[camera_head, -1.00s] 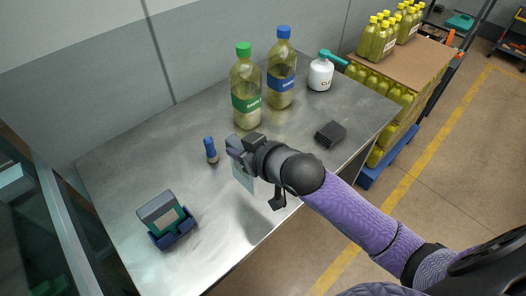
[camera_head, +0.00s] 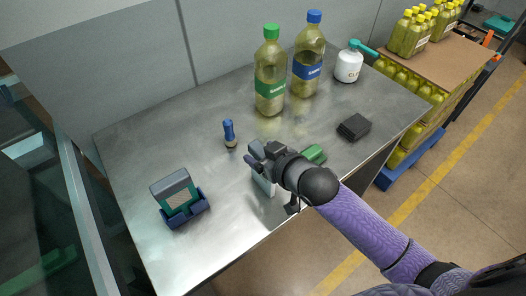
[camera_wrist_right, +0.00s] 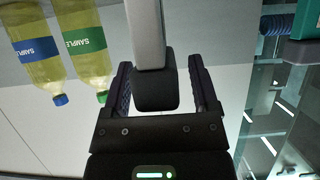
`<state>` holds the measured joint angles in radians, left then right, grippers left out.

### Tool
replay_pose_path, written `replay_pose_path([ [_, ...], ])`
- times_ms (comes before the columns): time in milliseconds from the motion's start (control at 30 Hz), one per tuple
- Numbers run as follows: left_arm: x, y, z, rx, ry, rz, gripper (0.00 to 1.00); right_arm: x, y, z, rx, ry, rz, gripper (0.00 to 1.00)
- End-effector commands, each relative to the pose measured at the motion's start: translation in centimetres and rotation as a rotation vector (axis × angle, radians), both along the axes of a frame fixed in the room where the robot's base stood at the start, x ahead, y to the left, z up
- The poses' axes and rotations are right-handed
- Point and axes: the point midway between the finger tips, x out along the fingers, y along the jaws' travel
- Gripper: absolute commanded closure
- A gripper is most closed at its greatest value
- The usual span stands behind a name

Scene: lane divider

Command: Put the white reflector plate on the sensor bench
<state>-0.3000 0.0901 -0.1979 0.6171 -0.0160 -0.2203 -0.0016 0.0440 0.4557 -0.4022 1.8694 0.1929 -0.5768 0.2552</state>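My right gripper (camera_head: 257,158) reaches in from the right over the grey metal bench (camera_head: 125,150). It is shut on the white reflector plate (camera_head: 264,184), which hangs below the fingers near the bench's front edge. In the right wrist view the plate (camera_wrist_right: 148,35) shows as a pale bar with a dark block (camera_wrist_right: 157,90) at its end, between the two fingers (camera_wrist_right: 160,92). I cannot tell whether the plate's lower edge touches the bench. My left gripper is not in view.
A grey and teal device in a blue holder (camera_head: 184,212) stands at left. A small blue-topped item (camera_head: 229,133), green-capped bottle (camera_head: 270,75), blue-capped bottle (camera_head: 307,65), white canister (camera_head: 348,66), black block (camera_head: 354,127) and green object (camera_head: 314,154) are also on the bench.

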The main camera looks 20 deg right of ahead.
Motion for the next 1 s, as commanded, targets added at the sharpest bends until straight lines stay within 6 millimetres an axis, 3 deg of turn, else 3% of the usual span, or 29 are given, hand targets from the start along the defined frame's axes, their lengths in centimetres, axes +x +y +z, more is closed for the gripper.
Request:
replay_pose_path([
  [167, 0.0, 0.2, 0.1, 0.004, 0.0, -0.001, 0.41, 0.0, 0.0, 0.3, -0.001, -0.001, 0.0, 0.24],
  [267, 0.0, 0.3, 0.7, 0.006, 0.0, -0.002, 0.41, -1.0, -0.4, 0.9, -0.002, 0.0, 0.0, 0.24],
  [600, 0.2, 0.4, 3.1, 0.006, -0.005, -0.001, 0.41, -8.1, -2.9, 4.6, -0.002, 0.002, 0.002, 0.24],
  [700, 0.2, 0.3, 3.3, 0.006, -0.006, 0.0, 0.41, -9.4, -3.4, 5.2, 0.0, 0.002, -0.001, 0.24],
  [933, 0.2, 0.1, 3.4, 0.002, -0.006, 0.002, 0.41, -10.1, -3.8, 5.4, -0.002, 0.001, -0.003, 0.24],
  [1000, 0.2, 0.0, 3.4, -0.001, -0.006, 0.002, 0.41, -10.0, -4.6, 3.6, -0.018, 0.032, -0.031, 0.24],
])
